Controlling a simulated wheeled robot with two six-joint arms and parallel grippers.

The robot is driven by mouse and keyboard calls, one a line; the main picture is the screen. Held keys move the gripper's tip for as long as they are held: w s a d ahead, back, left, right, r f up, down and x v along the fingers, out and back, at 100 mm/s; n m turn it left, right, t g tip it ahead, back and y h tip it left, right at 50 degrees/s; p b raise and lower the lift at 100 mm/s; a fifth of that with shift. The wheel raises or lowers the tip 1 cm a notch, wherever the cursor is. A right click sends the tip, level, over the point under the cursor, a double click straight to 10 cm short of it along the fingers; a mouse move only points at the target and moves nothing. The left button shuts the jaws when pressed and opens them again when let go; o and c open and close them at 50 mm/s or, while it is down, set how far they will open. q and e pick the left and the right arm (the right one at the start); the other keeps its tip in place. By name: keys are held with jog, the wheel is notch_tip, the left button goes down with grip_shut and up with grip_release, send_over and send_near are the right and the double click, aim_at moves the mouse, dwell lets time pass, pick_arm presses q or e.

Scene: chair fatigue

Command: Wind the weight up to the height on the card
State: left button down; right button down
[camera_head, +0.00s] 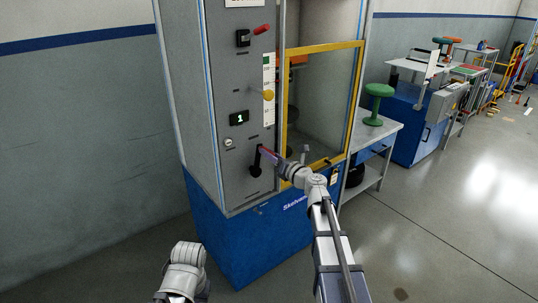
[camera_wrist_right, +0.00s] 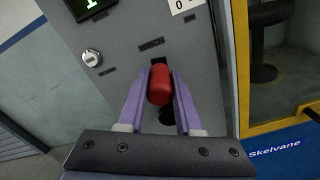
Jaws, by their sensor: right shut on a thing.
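A grey test cabinet (camera_head: 228,170) on a blue base has a dark crank (camera_head: 255,168) low on its front panel. The crank's red handle (camera_wrist_right: 160,84) shows between the purple fingers of my right gripper (camera_wrist_right: 161,88). My right gripper (camera_head: 268,155) is shut on that handle. A white and green scale strip (camera_head: 269,70) runs up the panel, with a round yellow piece (camera_head: 268,95) at its middle. A white card (camera_head: 245,2) is cut off at the top edge, so its text is unreadable. I cannot make out the weight. My left gripper is out of view.
A small display (camera_head: 239,118) reads 1. A red lever (camera_head: 262,29) sticks out above it. A yellow-framed clear door (camera_head: 325,100) is beside the panel. A green stool (camera_head: 376,100) stands on a side table to the right.

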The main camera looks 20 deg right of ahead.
jog(key=c, duration=0.8)
grip_release()
jog(key=shift+d+f, duration=0.15)
jog(key=shift+d, duration=0.1)
jog(key=shift+c, duration=0.2)
jog(key=shift+o, duration=1.3)
jog(key=shift+a, duration=0.1)
jog(key=v, duration=0.8)
jog(key=shift+w, duration=0.1)
